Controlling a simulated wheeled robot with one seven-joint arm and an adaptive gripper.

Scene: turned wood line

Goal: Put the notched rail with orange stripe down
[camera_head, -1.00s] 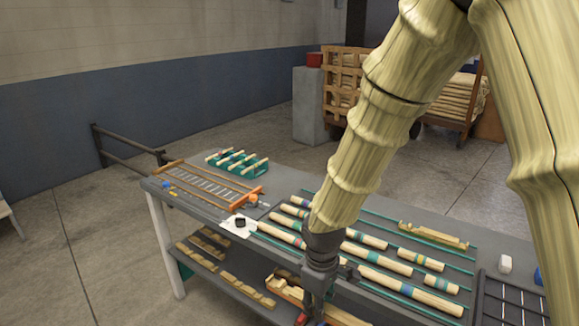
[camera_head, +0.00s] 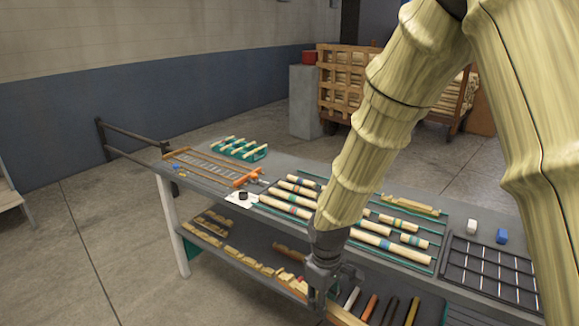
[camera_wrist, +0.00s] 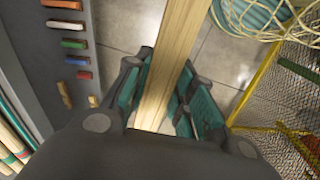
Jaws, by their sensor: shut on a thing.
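My gripper (camera_head: 320,292) is low at the front edge of the workbench, by its lower shelf. In the wrist view my gripper (camera_wrist: 166,95) is shut on a long pale wooden rail (camera_wrist: 173,45), with teal-lined fingers on both sides. The rail runs from the gripper to the top edge of that view. Part of it also shows below the gripper in the head view (camera_head: 345,317). No orange stripe or notches are visible on the part seen. Grey tiled floor lies beneath the rail in the wrist view.
The lower shelf (camera_head: 232,236) holds notched wooden pieces and several coloured bars (camera_head: 369,307). The bench top (camera_head: 210,192) carries striped dowels, an orange-ended frame and a dark grid rack (camera_head: 490,272). In the wrist view, a yellow-edged mesh (camera_wrist: 285,100) and coiled blue hose (camera_wrist: 250,15) are at right.

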